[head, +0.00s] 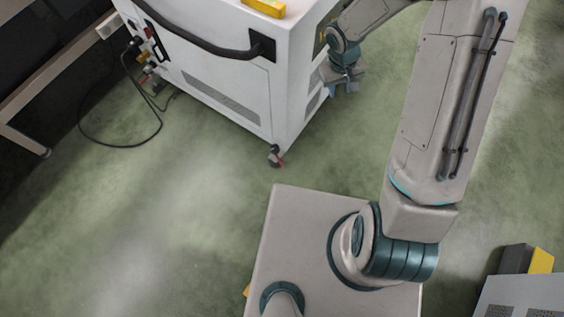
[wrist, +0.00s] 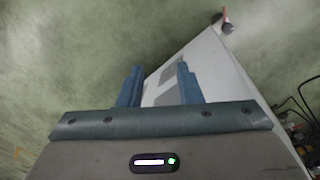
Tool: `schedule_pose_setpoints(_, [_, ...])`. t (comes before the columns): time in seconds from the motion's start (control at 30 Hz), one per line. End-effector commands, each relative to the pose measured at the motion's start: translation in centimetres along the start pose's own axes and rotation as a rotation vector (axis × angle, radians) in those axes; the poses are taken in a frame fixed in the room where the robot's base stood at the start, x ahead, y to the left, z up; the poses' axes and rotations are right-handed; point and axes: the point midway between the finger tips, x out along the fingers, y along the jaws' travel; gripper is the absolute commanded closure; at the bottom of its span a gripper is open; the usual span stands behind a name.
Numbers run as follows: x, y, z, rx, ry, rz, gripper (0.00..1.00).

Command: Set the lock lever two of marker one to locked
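The white wheeled cabinet (head: 225,75), likely marker one, stands at the upper middle of the head view; its side also shows in the wrist view (wrist: 212,75). One caster (head: 273,153) with a small red lever (head: 281,161) is under its near corner. A caster with a red lever (wrist: 225,15) also shows at the top right of the wrist view. I cannot tell which lever is number two or its setting. My gripper (head: 345,88) is beside the cabinet's right side, apart from the caster. Its two fingers (wrist: 158,85) are spread with nothing visibly held between them.
A black handle (head: 200,42) runs along the cabinet front, and a yellow item (head: 265,7) lies on top. Black cables (head: 120,143) loop on the floor at left near a bench (head: 45,75). A grey and yellow object (head: 525,260) stands at lower right. Green floor in front is clear.

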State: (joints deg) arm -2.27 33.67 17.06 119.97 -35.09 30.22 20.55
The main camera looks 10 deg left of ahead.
Motion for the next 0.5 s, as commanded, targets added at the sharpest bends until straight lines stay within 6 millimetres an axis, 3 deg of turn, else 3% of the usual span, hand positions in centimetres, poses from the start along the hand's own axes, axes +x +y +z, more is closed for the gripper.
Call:
schedule_pose_setpoints(0.03, [4.1,-1.5,-0.5,-0.026,-0.01,-0.024,0.68])
schedule_pose_setpoints(0.3, [18.7,-9.5,-2.1,-0.128,-0.017,-0.165,0.68])
schedule_pose_setpoints(0.4, [23.1,-12.4,-2.1,-0.152,-0.017,-0.22,0.68])
schedule_pose_setpoints(0.5, [26.2,-14.8,-1.9,-0.165,-0.017,-0.265,0.68])
